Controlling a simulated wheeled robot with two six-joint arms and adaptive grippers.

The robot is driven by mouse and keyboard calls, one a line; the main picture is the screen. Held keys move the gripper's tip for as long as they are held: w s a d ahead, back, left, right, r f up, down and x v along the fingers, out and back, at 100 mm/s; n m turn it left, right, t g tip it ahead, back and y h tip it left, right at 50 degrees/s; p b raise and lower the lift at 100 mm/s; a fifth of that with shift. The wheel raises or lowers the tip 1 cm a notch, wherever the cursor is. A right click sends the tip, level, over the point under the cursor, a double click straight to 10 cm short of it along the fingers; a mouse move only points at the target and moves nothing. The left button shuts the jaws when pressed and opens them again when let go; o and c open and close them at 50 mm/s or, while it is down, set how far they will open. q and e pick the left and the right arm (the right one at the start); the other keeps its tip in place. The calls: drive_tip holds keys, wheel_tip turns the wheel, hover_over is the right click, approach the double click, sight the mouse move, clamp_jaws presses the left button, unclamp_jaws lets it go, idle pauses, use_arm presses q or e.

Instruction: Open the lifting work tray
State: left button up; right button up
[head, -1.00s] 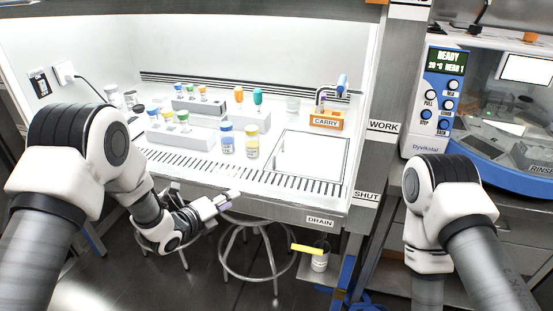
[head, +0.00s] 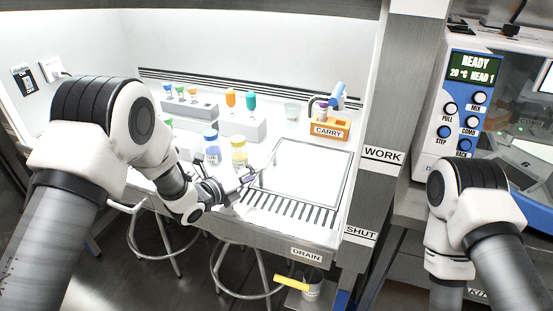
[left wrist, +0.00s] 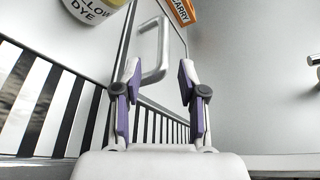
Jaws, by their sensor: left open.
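The lifting work tray (head: 310,172) is a white square panel with a dark outline, lying flat in the cabinet floor. In the left wrist view its pale loop handle (left wrist: 163,50) stands ahead of the fingers, near the tray's edge. My left gripper (head: 253,174) is at the tray's left edge in the head view. In the left wrist view the gripper (left wrist: 158,72) is open, its purple-padded fingers apart, with the handle between and beyond them; I cannot tell if they touch it. My right arm shows at the right, but its gripper is out of view.
A yellow-capped bottle (head: 239,151) and a blue-capped bottle (head: 211,146) stand close behind my left gripper. An orange CARRY holder (head: 330,129) stands behind the tray. A slotted grille (head: 295,210) runs along the front. Stools stand below.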

sight(266, 163)
use_arm(q)
drive_tip(key=shift+w+d+r, duration=0.1)
drive_tip(key=shift+w+d, duration=0.1)
drive_tip(key=shift+w, duration=0.1)
drive_tip(key=x, duration=0.5)
drive_tip(key=shift+w+d+p, duration=0.2)
drive_tip(key=shift+w+p, duration=0.1)
drive_tip(key=shift+w, duration=0.05)
drive_tip(key=shift+s+a, duration=0.1)
drive_tip(key=shift+s, duration=0.05)
drive_tip(key=shift+r, duration=0.1)
clamp_jaws()
